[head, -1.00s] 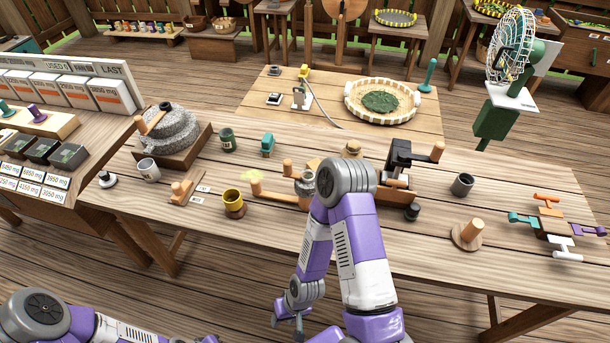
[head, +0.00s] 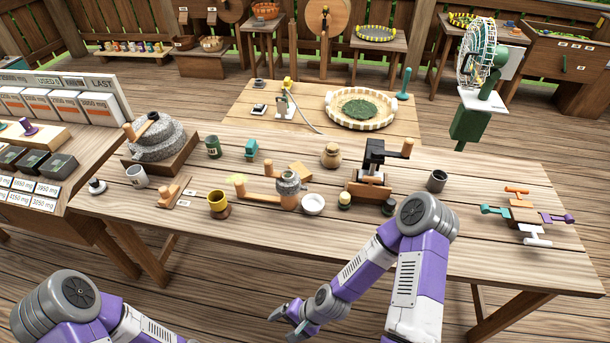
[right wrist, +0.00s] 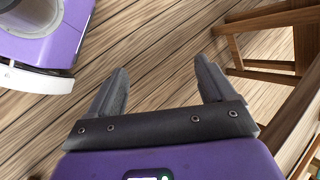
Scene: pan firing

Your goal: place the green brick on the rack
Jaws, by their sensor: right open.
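No thing in view is clearly the green brick or the rack. A small teal block-like object (head: 250,150) stands on the long table, beside a dark green canister (head: 213,147). On the left counter, dark boxes with greenish tops (head: 62,165) sit behind labelled cards. My right gripper (head: 289,319) hangs low in front of the table's near edge, apart from these objects. In the right wrist view my right gripper (right wrist: 160,72) is open and empty over the plank floor. My left arm shows at the lower left, but its gripper is out of view.
A basket tray (head: 330,110) lies behind. The table's front strip is mostly bare.

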